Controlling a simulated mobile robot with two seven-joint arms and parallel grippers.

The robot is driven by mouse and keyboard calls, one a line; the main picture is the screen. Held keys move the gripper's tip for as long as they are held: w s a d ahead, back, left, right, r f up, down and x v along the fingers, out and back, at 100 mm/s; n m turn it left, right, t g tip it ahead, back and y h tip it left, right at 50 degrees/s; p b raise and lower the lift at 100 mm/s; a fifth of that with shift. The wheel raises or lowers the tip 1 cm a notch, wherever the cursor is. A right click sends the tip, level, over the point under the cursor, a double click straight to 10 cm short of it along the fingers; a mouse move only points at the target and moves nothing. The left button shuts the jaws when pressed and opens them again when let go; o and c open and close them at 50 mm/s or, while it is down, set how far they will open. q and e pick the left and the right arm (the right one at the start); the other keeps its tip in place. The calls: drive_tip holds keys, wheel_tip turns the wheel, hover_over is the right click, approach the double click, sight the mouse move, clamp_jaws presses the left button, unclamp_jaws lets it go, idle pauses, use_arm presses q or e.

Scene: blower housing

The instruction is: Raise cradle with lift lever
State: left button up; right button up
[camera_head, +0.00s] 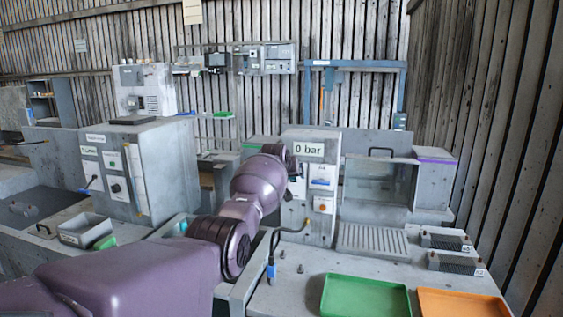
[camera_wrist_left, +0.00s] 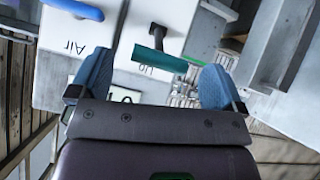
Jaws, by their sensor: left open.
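In the left wrist view, which is upside down, a teal lever handle (camera_wrist_left: 160,60) sticks out from a white panel beside a label that seems to read "Up". It appears between the open fingers of my left gripper (camera_wrist_left: 157,62), with a gap on both sides. I cannot tell how deep it sits between them. A blue handle (camera_wrist_left: 73,9) is by the "Air" label. In the head view my purple left arm reaches to the cabinet marked "0 bar" (camera_head: 309,150); its fingers are not clear there. The cradle cannot be made out. My right gripper is not in view.
A green tray (camera_head: 365,297) and an orange tray (camera_head: 462,303) lie at the front right of the bench. A clear-fronted box (camera_head: 378,182) stands right of the cabinet. A grey control cabinet (camera_head: 165,170) stands left of my arm.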

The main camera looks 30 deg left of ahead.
use_arm(q)
drive_tip(key=b+v, duration=0.1)
drive_tip(key=v, duration=0.6)
drive_tip(key=shift+s, duration=0.3)
drive_tip(key=shift+r, duration=0.1)
idle(0.5)
